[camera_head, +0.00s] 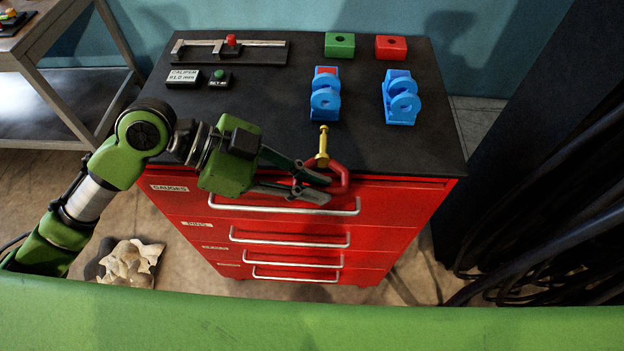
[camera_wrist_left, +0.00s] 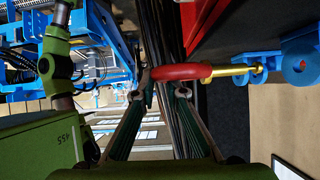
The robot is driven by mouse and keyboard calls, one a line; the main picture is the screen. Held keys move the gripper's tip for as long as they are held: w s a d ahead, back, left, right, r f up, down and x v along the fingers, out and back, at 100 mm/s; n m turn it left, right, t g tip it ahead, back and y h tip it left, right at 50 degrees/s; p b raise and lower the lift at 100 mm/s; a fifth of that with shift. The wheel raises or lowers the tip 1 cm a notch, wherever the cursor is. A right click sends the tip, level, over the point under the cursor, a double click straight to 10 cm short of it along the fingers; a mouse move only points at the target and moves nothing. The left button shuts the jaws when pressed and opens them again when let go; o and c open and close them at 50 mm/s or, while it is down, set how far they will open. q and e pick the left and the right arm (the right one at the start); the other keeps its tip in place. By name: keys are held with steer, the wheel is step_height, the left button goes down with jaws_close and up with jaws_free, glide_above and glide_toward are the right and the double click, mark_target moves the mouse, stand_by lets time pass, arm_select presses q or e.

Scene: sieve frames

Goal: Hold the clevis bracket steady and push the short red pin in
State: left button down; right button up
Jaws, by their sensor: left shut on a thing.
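My left gripper (camera_head: 325,188) is shut on the red ring handle (camera_head: 343,182) of a brass-coloured pin (camera_head: 322,146), over the front edge of the cabinet top. In the left wrist view the fingers (camera_wrist_left: 159,92) hold the red ring (camera_wrist_left: 182,72), and the brass shank (camera_wrist_left: 230,70) points right toward a blue bracket. A blue clevis bracket with a red patch (camera_head: 325,100) stands just beyond the pin; whether they touch is unclear. A second blue bracket (camera_head: 400,100) stands to its right. A blue bracket also shows in the left wrist view (camera_wrist_left: 300,62). My right gripper is not in view.
At the back of the black top (camera_head: 270,110) are a green block (camera_head: 340,47), a red block (camera_head: 391,50) and a caliper (camera_head: 265,52). A label plate (camera_head: 184,78) and a green button box (camera_head: 219,78) lie left. Red drawers with bar handles (camera_head: 290,240) are below.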

mark_target(315, 164)
arm_select(q)
steer(key=shift+w, duration=2.4)
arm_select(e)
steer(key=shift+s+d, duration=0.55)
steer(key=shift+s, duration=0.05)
